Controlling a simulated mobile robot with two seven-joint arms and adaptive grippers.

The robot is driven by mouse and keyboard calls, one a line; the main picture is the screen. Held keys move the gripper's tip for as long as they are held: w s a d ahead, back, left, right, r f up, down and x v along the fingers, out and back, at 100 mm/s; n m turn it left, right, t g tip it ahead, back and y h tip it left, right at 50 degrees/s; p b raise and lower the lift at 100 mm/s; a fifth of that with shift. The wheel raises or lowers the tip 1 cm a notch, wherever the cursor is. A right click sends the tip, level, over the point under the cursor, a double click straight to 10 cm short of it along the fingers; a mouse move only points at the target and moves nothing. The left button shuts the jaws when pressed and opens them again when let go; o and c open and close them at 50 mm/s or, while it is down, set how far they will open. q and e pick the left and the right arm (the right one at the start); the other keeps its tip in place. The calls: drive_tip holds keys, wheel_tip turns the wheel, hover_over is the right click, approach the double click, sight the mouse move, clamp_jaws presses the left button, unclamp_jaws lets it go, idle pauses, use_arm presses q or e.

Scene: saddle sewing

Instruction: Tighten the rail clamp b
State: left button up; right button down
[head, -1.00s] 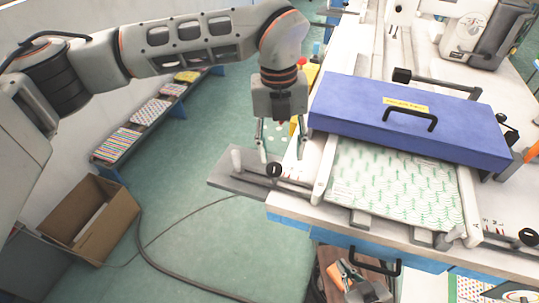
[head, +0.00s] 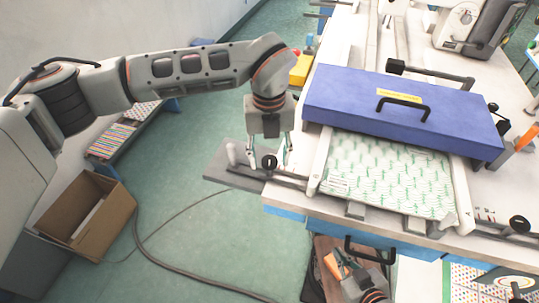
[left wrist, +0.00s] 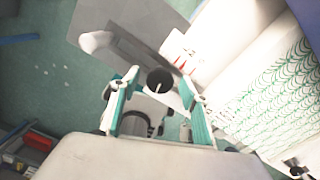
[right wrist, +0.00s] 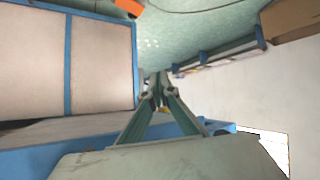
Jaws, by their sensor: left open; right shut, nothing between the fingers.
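A clamp with a round black knob (head: 269,161) sits on the left end of the front rail (head: 290,180). A similar black knob (head: 519,224) is at the right end. No label shows which is clamp b. My left gripper (head: 268,158) is open and points down, its fingers on either side of the left knob. In the left wrist view the knob (left wrist: 159,82) lies between the fingertips; I cannot tell whether they touch it. My right gripper (right wrist: 160,84) is shut and empty, low and away from both knobs.
A grey plate (head: 228,178) juts out left of the table. A cardboard box (head: 88,215) and a cable lie on the floor. A sewing machine (head: 462,27) stands at the back right.

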use_arm(q)
drive_tip(key=c, duration=1.1)
drive_tip(key=shift+m, duration=0.3)
drive_tip(key=m+b, duration=0.1)
drive_tip(key=m, duration=0.1)
drive_tip(key=shift+m, duration=0.4)
drive_tip(key=m, duration=0.4)
drive_tip(key=shift+b, duration=0.35)
drive_tip(key=m, duration=1.2)
drive_tip(key=shift+d+m, duration=0.1)
drive_tip(key=shift+m, duration=0.3)
